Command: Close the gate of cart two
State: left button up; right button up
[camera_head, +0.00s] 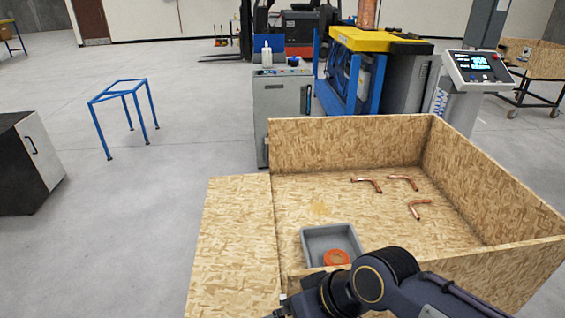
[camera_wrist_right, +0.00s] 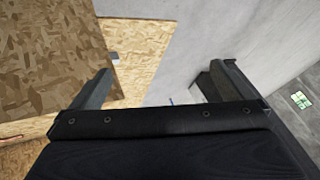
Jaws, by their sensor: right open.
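A cart of wood-chip board (camera_head: 350,145) stands in front of me, like an open box. Its left side is open, and a flat board panel, the gate (camera_head: 235,240), hangs outward there, lowered. No number shows on the cart. My right arm crosses the near wall from the lower right; its gripper is mostly cut off by the bottom edge in the head view. In the right wrist view my right gripper (camera_wrist_right: 160,85) has its fingers wide apart with nothing held between them. Wood-chip board and grey floor lie behind the fingers; I cannot tell which panel this is. My left gripper is out of view.
Inside the cart lie bent copper tubes (camera_head: 419,209) and a grey tray (camera_head: 314,236) with an orange ring (camera_head: 336,258). A grey cabinet (camera_head: 283,100) and a control panel (camera_head: 477,68) stand behind. Floor left of the gate is clear up to a blue frame (camera_head: 118,92).

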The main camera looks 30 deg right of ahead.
aim_at(235, 274)
jog(key=z, duration=1.95)
jog(key=k+j, duration=0.1)
jog(key=j, duration=0.2)
jog(key=k+j, duration=0.1)
jog(key=j, duration=0.15)
jog(key=i+j, duration=0.15)
jog(key=j, duration=0.25)
jog(key=i+j+u, duration=0.15)
jog(key=j, duration=0.25)
